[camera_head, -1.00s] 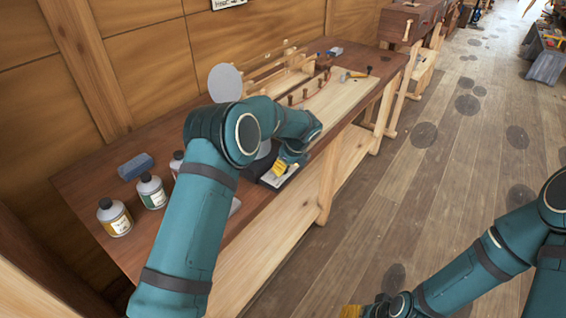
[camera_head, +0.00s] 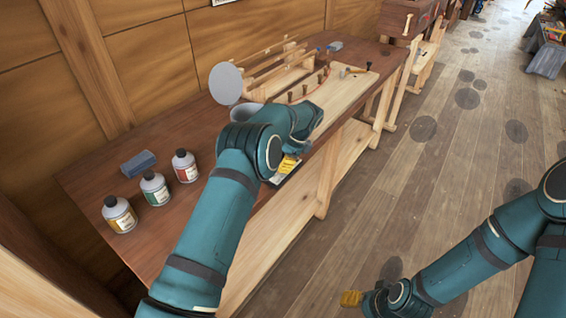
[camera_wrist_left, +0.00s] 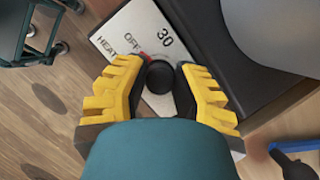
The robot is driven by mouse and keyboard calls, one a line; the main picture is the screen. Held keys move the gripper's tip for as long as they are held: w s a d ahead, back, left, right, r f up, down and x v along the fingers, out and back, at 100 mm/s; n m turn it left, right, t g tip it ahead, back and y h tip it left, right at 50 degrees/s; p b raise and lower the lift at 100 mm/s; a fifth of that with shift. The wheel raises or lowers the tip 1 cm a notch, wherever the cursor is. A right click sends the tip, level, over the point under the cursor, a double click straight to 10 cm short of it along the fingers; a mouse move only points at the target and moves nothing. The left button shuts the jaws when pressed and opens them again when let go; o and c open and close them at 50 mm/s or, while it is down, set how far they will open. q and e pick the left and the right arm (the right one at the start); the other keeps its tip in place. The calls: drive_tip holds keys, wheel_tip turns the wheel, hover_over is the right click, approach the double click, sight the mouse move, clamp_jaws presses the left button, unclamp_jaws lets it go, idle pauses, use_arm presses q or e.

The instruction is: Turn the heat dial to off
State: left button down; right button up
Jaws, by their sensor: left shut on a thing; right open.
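The heat dial (camera_wrist_left: 159,77) is a round black knob on a pale panel (camera_wrist_left: 119,35) marked HEAT, OFF and 30. A red mark beside the knob lies close to the word OFF. My left gripper (camera_wrist_left: 158,74) has its yellow fingers closed on both sides of the knob. In the head view my left gripper (camera_head: 288,165) is at the bench's front edge, where my arm hides the dial and most of the panel. My right gripper (camera_head: 350,298) is open, low over the floor and away from the bench; its fingers show only small.
Three bottles (camera_head: 154,188) and a blue-grey block (camera_head: 137,163) stand on the left of the bench (camera_head: 95,185). A grey pot (camera_head: 245,112) and a round grey disc (camera_head: 226,84) are behind my left wrist. A pale board with pegs (camera_head: 335,98) lies further right.

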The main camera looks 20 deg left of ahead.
use_arm(q)
drive_tip(key=shift+s+f, duration=0.15)
drive_tip(key=shift+f, duration=0.1)
drive_tip(key=c, duration=0.7)
unclamp_jaws()
drive_tip(key=shift+r, duration=0.15)
drive_tip(key=shift+r, duration=0.1)
drive_tip(key=shift+w+r, duration=0.3)
drive_tip(key=shift+r, duration=0.15)
drive_tip(key=shift+d+v, duration=0.15)
drive_tip(key=shift+v, duration=1.6)
drive_tip(key=shift+d+v, duration=0.1)
drive_tip(key=shift+v, duration=1.6)
drive_tip(key=shift+s+f, duration=0.15)
